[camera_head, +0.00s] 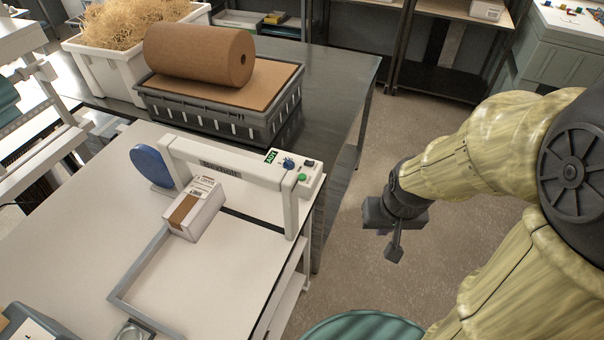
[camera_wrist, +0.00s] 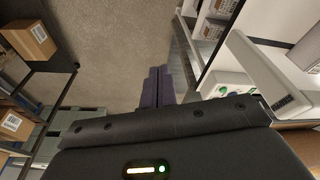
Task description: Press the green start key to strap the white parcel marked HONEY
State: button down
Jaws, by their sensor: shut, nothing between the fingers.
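The white parcel (camera_head: 196,207), with a brown band and a printed label too small to read, sits on the white table under the strapping machine's arch (camera_head: 228,169). The green start key (camera_head: 302,177) is on the panel at the arch's right end, beside a blue knob (camera_head: 288,163) and a dark key (camera_head: 308,162). My gripper (camera_head: 394,252) is shut and empty, over the floor to the right of the machine and apart from the key. Its dark fingers (camera_wrist: 157,88) are together in the wrist view. A green spot shows right of them there; I cannot tell if it is the key.
A grey metal rail frame (camera_head: 150,265) lies on the white table (camera_head: 70,230). Behind the machine, a brown paper roll (camera_head: 200,54) lies on a grey crate (camera_head: 225,112). A white bin of shredded filler (camera_head: 95,70) stands at the back left. Open floor lies around my gripper.

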jog(key=m+t+y+p, duration=0.3)
jog(key=m+y+p, duration=0.4)
jog(key=m, duration=1)
send_over(305, 177)
notch_tip(305, 177, down, 2)
jog(key=f, duration=0.1)
jog(key=shift+r, duration=0.25)
notch_tip(305, 177, down, 8)
jog(key=b, duration=0.5)
jog(key=shift+r+b, duration=0.15)
jog(key=shift+b, duration=0.2)
jog(key=shift+f+b, duration=0.6)
jog(key=shift+b, duration=0.2)
